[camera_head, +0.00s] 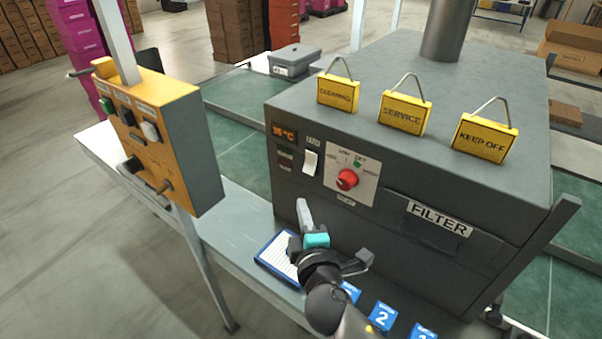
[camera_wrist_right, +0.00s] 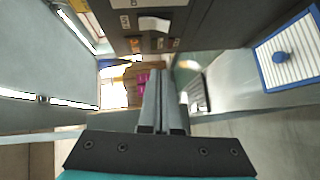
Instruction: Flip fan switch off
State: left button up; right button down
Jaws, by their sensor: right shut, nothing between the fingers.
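A white rocker switch (camera_head: 310,162) is on the front of the dark grey machine (camera_head: 400,185), left of a red knob (camera_head: 347,180). A small label sits above it, too small to read surely. The switch also shows near the top of the right wrist view (camera_wrist_right: 153,24); its on or off position is hard to tell. My right gripper (camera_head: 302,203) is below the switch, in front of the machine, apart from it. Its fingers are together and empty, and they also show in the wrist view (camera_wrist_right: 157,75). My left gripper is not in view.
A yellow control box (camera_head: 160,140) with several switches stands at left. Yellow hanging signs (camera_head: 403,113) lean on the machine top. A blue-edged pad (camera_head: 268,252) and blue numbered tags (camera_head: 382,317) lie on the ledge near my gripper. A filter slot (camera_head: 437,225) is at right.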

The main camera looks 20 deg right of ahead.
dwell(0.3)
send_near(309, 163)
jog(key=w+a+f, duration=0.2)
jog(key=w+a, duration=0.2)
jog(key=w, duration=0.1)
jog(key=shift+w+d+f, duration=0.1)
jog(key=shift+w+d, duration=0.4)
jog(key=shift+d, duration=0.35)
jog(key=shift+w+d+f, duration=0.15)
jog(key=shift+w+d, duration=0.3)
jog(key=shift+d, duration=0.35)
